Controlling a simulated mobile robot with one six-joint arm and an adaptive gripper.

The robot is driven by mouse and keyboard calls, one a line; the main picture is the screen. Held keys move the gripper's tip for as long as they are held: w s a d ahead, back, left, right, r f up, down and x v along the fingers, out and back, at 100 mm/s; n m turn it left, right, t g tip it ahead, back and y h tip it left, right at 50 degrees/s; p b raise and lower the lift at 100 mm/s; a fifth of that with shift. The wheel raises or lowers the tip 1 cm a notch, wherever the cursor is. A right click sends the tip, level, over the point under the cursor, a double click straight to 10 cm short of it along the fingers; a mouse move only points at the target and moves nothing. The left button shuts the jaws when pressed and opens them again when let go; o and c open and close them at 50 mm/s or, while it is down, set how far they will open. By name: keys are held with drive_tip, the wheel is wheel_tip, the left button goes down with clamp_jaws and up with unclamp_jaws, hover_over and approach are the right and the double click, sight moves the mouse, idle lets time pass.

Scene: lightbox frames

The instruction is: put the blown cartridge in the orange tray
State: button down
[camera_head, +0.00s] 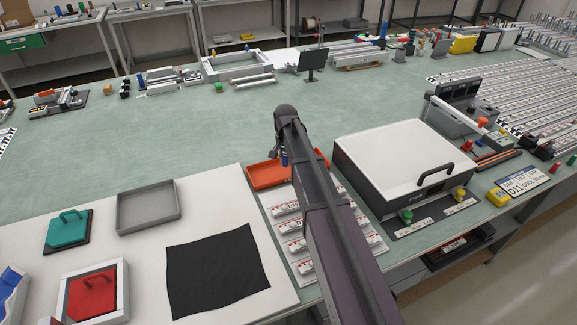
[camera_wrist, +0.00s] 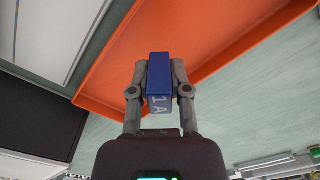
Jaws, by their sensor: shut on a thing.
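My gripper (camera_wrist: 159,72) is shut on a blue cartridge (camera_wrist: 159,88) marked "1A", one finger on each side. No sign on it tells me whether it is blown. The orange tray (camera_wrist: 103,78) lies beyond the cartridge in the wrist view; the cartridge overlaps it in the picture, and I cannot tell the height between them. In the head view the orange tray (camera_head: 265,179) is partly hidden by my arm, and a small bit of the blue cartridge (camera_head: 284,161) shows in front of it.
A rack of white holders (camera_head: 282,210) sits just in front of the tray, partly behind my arm. A white-lidded tester box (camera_head: 400,150) stands to the right. A grey tray (camera_head: 148,221) and a black cloth (camera_head: 215,270) lie to the left.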

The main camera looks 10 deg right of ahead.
sight(288, 170)
drive_tip(key=shift+w+d, duration=0.1)
drive_tip(key=shift+w, duration=0.05)
drive_tip(key=shift+w+d, duration=0.35)
drive_tip(key=shift+w, duration=0.1)
drive_tip(key=shift+w+d+f+b, duration=0.1)
drive_tip(key=shift+f+b, duration=0.25)
wheel_tip(288, 170, down, 3)
drive_tip(key=b, duration=0.3)
drive_tip(key=shift+f, duration=0.1)
drive_tip(key=c, duration=0.6)
unclamp_jaws()
drive_tip(key=shift+r, duration=0.2)
wheel_tip(288, 170, up, 12)
drive_tip(key=p, duration=1.2)
